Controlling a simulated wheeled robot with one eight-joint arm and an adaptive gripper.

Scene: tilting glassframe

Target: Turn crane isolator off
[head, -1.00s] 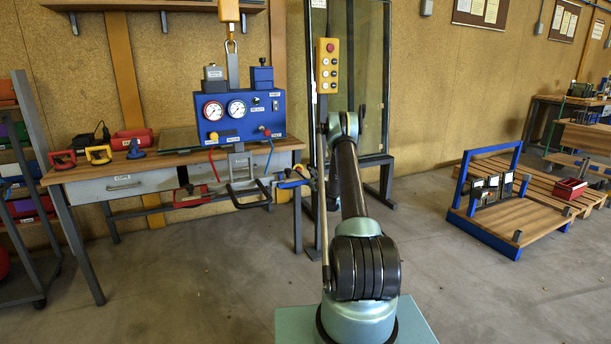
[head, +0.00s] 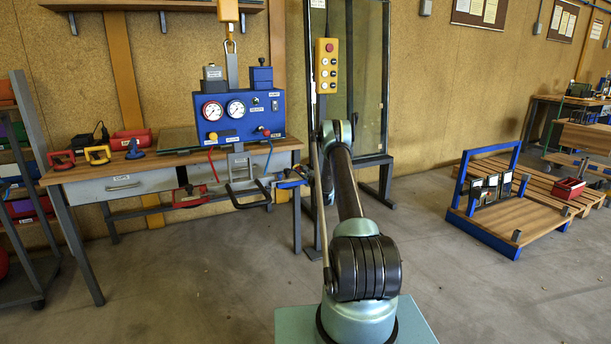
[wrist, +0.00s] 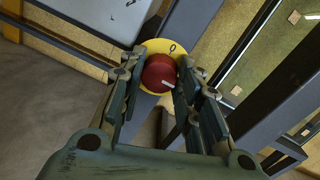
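In the wrist view the crane isolator is a round red knob (wrist: 160,73) on a yellow disc (wrist: 166,47). A "0" is marked on the disc near its top right edge. A white pointer mark on the knob points toward the lower right, away from the "0". My gripper (wrist: 164,68) is open, with one finger on each side of the knob. I cannot tell whether either finger touches it. In the head view the knob and my gripper are hidden behind my arm.
A yellow pendant box (head: 327,66) with a red button hangs on the post above my arm. A tall glass frame (head: 369,80) stands behind it. The workbench (head: 130,183) with a blue gauge panel (head: 243,115) is to the left.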

